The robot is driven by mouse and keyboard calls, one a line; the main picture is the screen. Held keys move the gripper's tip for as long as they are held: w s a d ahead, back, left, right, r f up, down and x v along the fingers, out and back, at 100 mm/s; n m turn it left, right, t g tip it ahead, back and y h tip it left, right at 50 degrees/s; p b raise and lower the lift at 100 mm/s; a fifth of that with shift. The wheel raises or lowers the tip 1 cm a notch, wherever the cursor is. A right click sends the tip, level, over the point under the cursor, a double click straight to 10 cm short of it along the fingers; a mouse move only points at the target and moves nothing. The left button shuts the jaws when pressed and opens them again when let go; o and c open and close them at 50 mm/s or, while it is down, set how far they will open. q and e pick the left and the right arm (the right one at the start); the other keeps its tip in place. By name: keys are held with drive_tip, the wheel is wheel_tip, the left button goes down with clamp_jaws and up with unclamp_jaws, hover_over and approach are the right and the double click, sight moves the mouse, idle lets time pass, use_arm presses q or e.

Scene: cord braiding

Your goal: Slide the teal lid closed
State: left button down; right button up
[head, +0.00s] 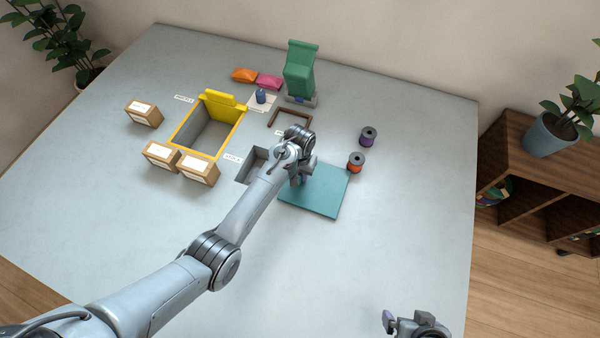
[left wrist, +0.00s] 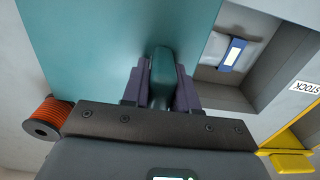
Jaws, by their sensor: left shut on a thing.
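The teal lid (head: 316,194) is a flat square panel on the table, to the right of a grey recessed compartment (head: 250,165) that stands partly open. In the left wrist view the lid (left wrist: 100,45) fills the left and middle, and its upright teal handle (left wrist: 162,78) sits between my finger pads. My left gripper (head: 299,180) is shut on that handle; it also shows in the left wrist view (left wrist: 162,92). The open part of the compartment shows a white and blue item (left wrist: 232,52) inside. My right gripper (head: 415,324) is at the bottom edge, away from the lid; its jaws are unclear.
Orange (head: 356,161) and purple (head: 368,136) spools stand right of the lid. A yellow-rimmed bin (head: 240,128) with its yellow flap raised and several cardboard boxes (head: 199,169) stand left. A green stand (head: 300,70) is at the back. The table in front is clear.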

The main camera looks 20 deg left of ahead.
use_arm(q)
drive_tip(key=shift+a+r+p, duration=0.15)
drive_tip(key=shift+a+p, duration=0.35)
drive_tip(key=shift+a, duration=0.1)
drive_tip(key=a+p, duration=0.5)
drive_tip(key=a, duration=1.2)
drive_tip(key=shift+s+f, duration=0.2)
drive_tip(key=c, duration=1.1)
unclamp_jaws()
drive_tip(key=shift+a, duration=0.1)
drive_tip(key=shift+c, duration=0.2)
drive_tip(key=shift+o, duration=0.9)
drive_tip(key=shift+a, duration=0.15)
